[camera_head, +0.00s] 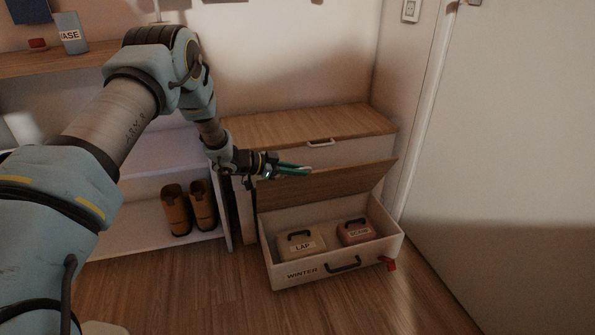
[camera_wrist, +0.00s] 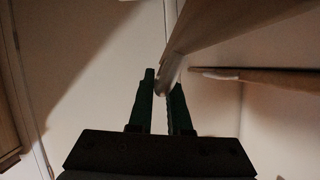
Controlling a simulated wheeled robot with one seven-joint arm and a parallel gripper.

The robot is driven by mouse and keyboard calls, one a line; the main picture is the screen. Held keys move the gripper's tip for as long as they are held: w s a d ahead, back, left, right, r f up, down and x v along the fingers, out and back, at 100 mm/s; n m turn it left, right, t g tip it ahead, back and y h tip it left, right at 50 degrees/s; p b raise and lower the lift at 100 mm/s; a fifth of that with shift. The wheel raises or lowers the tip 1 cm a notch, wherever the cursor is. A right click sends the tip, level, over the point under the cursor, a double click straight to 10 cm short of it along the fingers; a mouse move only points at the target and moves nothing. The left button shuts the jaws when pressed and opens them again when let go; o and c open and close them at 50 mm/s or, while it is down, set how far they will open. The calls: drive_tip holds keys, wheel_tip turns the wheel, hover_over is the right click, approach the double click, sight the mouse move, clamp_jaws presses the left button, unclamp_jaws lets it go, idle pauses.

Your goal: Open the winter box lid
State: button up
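The winter box (camera_head: 308,272) is a white drawer-like box with a WINTER label and a dark front handle (camera_head: 343,264), low on the floor. Its wooden lid (camera_head: 345,178) stands raised at the back, so the inside shows. A beige LAP case (camera_head: 301,244) and a reddish SCARF-like case (camera_head: 355,232) lie inside. My gripper (camera_head: 308,172) is at the lid's upper edge, left of its middle. In the wrist view, the fingers (camera_wrist: 160,92) are apart, with a pale-edged board close to or between their tips; contact cannot be told.
A wooden-topped cabinet (camera_head: 300,127) stands behind the box. Brown boots (camera_head: 190,208) sit on a low shelf at left. A red tag (camera_head: 389,264) hangs at the box's right corner. A pale door (camera_head: 505,130) is at right. The floor in front is clear.

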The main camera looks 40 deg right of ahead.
drive_tip(key=shift+o, duration=0.8)
drive_tip(key=p+v, duration=0.1)
drive_tip(key=v, duration=1)
drive_tip(key=shift+p, duration=0.4)
